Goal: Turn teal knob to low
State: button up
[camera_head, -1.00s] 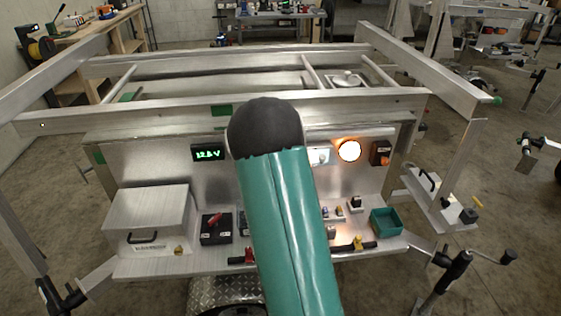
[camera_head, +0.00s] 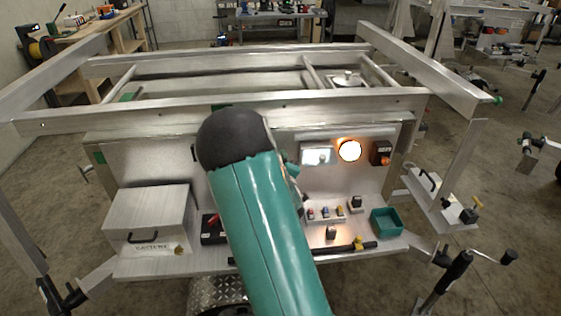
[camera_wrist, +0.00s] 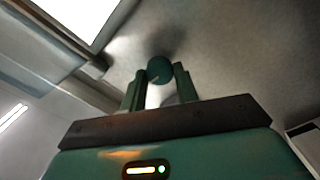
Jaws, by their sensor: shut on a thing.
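The round teal knob (camera_wrist: 158,66) is mounted on the grey metal panel and shows in the wrist view. My gripper (camera_wrist: 160,76) is closed around it, one finger on each side. A small light mark is on the knob's face, but I cannot tell which setting it points to. In the head view my teal arm with its black rounded joint covers the middle of the trailer's front panel (camera_head: 150,155). The knob is hidden there behind the arm.
Right of my arm are a lit round lamp (camera_head: 350,151), a switch box (camera_head: 380,153), small coloured switches (camera_head: 325,213) and a teal tray (camera_head: 386,221). A battery box (camera_head: 150,215) stands on the shelf at left. Frame rails (camera_head: 290,101) cross above the panel.

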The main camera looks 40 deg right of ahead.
jog(key=shift+r, duration=0.1)
dwell(0.4)
jog(key=o, duration=1)
jog(key=shift+s, duration=0.1)
